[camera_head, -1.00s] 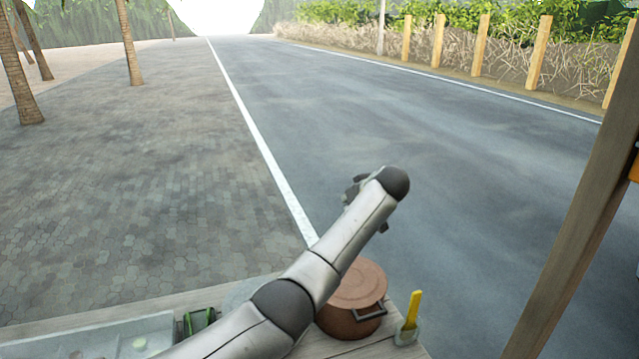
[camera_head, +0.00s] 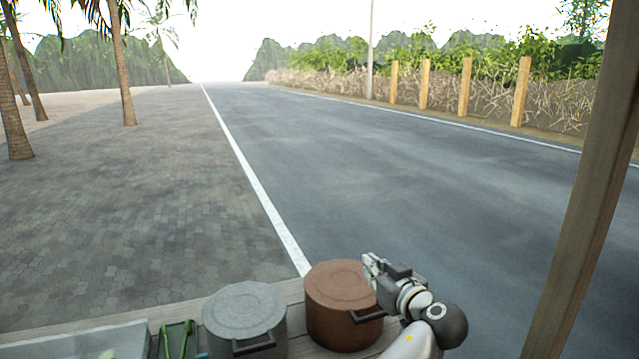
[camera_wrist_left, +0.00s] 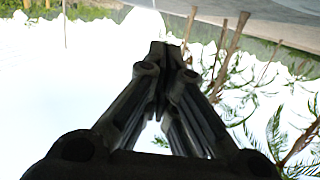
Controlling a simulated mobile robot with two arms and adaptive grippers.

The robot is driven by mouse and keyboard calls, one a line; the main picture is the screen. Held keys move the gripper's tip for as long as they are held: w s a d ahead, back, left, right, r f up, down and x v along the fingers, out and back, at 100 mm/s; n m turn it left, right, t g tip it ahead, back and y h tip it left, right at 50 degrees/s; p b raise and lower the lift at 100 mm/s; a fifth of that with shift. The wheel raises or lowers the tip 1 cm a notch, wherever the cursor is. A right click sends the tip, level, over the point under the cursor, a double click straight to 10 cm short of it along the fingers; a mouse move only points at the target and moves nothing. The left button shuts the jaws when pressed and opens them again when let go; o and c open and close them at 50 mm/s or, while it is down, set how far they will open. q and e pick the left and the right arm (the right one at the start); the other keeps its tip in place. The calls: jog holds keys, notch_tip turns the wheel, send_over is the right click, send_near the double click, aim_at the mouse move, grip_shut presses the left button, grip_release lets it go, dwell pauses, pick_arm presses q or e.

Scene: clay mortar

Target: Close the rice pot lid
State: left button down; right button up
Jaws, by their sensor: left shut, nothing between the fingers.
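A reddish-brown pot (camera_head: 338,325) stands on the wooden counter, with its flat round lid (camera_head: 340,283) lying level on top. A grey pot (camera_head: 245,335) stands to its left, also with a flat lid (camera_head: 244,307) on top. I cannot tell which one is the rice pot. In the left wrist view the fingers (camera_wrist_left: 165,58) are together and empty, with sky and trees behind.
A light tray (camera_head: 75,342) and a dark green holder (camera_head: 177,340) with green items stand left of the pots. A wooden post (camera_head: 580,200) rises at the right. Paving and an empty road lie beyond the counter.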

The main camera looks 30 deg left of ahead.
pick_arm(q)
jog(key=f+b, duration=0.1)
jog(key=d+f+b, duration=0.1)
jog(key=s+f, duration=0.1)
jog(key=shift+d+f+b, duration=0.15)
jog(key=shift+f+b, duration=0.2)
jog(key=shift+b, duration=0.05)
jog(key=shift+s, duration=0.1)
